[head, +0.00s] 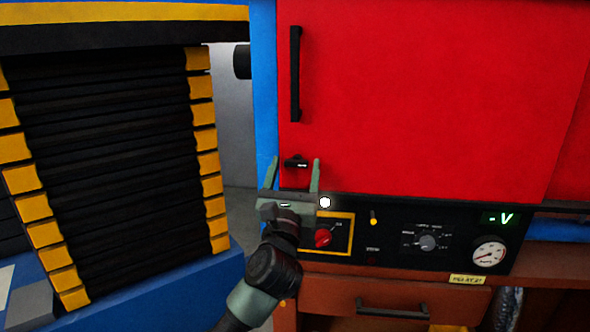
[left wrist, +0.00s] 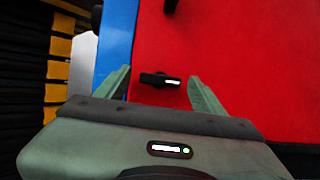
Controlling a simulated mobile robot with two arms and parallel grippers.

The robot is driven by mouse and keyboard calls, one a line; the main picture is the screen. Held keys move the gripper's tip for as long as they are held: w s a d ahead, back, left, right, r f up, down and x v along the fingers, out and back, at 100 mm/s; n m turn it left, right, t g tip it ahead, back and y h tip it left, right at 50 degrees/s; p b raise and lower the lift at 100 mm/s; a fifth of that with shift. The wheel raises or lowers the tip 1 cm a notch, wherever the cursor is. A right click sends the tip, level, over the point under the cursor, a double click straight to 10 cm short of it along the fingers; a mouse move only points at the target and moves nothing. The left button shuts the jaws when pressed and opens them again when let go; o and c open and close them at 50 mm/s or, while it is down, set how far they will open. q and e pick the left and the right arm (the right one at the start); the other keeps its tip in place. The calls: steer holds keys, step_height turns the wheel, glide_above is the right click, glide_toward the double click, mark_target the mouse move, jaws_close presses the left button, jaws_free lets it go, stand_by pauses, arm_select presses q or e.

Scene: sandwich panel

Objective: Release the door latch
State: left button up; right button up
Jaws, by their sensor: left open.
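The door latch (head: 296,162) is a small black turn handle with a white mark, low on the left side of the red door (head: 430,90). It lies about level. In the left wrist view the latch (left wrist: 160,80) shows between and beyond the fingertips. My left gripper (head: 291,170) is open and empty, its two green fingers pointing up on either side of the latch in the picture. I cannot tell how far the fingertips are from the door. My right gripper is not in view.
A long black door handle (head: 295,74) is above the latch. Below the door is a black control panel (head: 390,259) with a red knob (head: 323,238), a grey dial (head: 428,242) and a gauge (head: 488,255). A black and yellow bellows stack (head: 110,150) stands at the left.

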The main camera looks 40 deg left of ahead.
arm_select(q)
steer(key=b+v, duration=0.3)
steer(key=v, duration=0.4)
steer(key=shift+s+d, duration=0.2)
steer(key=shift+s, duration=0.1)
steer(key=shift+f, duration=0.15)
